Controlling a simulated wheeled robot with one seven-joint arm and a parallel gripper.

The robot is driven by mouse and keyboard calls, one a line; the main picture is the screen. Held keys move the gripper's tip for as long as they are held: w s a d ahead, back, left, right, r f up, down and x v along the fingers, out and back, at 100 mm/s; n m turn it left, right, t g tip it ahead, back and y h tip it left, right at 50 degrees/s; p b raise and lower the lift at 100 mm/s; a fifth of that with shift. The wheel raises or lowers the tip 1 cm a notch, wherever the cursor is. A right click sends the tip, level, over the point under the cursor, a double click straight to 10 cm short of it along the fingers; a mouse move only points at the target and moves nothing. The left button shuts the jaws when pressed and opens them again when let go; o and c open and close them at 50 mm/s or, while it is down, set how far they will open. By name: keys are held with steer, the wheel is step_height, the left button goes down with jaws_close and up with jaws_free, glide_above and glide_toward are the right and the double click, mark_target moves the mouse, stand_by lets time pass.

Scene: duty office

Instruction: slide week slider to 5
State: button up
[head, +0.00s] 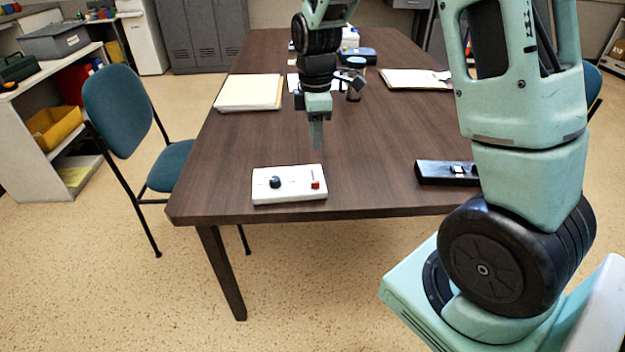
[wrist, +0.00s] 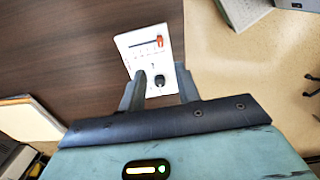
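A white control panel (head: 289,193) lies near the front edge of the dark table. It has a black round knob (head: 275,182) on its left and a red slider handle (head: 315,185) on its right. In the wrist view the red handle (wrist: 160,41) sits near the right end of a dark slot, and the black knob (wrist: 159,81) shows between my fingers. Any week label or numbers are too small to read. My gripper (head: 316,147) points down above the table, behind the panel and apart from it. In the wrist view my gripper (wrist: 159,73) is open and empty.
A black box (head: 440,172) with a small pale part lies to the right on the table (head: 380,140). Paper stacks lie at the left (head: 248,92) and right (head: 412,79). Several small items stand behind my gripper. A blue chair (head: 122,110) is at the left.

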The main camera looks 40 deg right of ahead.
mark_target(315, 181)
step_height(315, 181, down, 13)
steer(key=shift+f+b, duration=0.15)
steer(key=shift+b, duration=0.15)
